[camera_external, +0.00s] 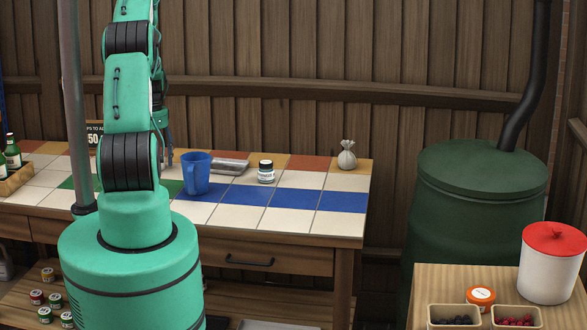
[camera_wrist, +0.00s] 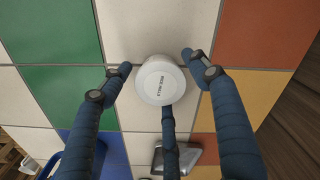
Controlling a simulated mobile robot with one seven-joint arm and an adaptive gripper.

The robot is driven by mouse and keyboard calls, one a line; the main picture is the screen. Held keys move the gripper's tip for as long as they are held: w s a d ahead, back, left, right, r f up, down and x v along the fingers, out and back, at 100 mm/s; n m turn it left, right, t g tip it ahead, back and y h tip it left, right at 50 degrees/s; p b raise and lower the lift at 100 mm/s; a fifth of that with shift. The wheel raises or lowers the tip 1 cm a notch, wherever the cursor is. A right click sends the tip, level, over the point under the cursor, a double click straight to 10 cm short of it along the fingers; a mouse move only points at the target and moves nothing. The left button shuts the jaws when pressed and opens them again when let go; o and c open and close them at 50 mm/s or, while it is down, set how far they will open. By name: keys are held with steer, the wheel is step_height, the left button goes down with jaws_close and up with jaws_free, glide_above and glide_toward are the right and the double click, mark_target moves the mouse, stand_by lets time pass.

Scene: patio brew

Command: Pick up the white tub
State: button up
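The white tub (camera_wrist: 160,80) has a round white lid with small dark print. In the wrist view it stands on the tiled tabletop between the fingers of my gripper (camera_wrist: 156,63). One finger is on its left, one on its right, and a third comes up from below in the picture. The fingers are spread, with small gaps visible at the left and right tips; I cannot tell whether the third finger touches the tub. In the external view my arm hides the tub, and only a bit of my gripper (camera_external: 169,158) shows at the tabletop.
A crate with green bottles (camera_external: 12,180) is at the left. The table's front right is clear.

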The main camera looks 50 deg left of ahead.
steer(key=c, duration=0.6)
steer(key=shift+r, duration=0.1)
steer(key=shift+c, duration=0.2)
steer(key=shift+r, duration=0.4)
step_height(320, 180, up, 3)
steer(key=shift+p, duration=0.75)
steer(key=s+d, duration=0.2)
steer(key=d, duration=0.2)
steer(key=s+d+p, duration=0.1)
steer(key=s+d, duration=0.2)
steer(key=d, duration=0.2)
steer(key=s+d+r+p, duration=0.1)
steer(key=s+d, duration=0.1)
steer(key=d, duration=0.3)
steer(key=shift+s, duration=0.35)
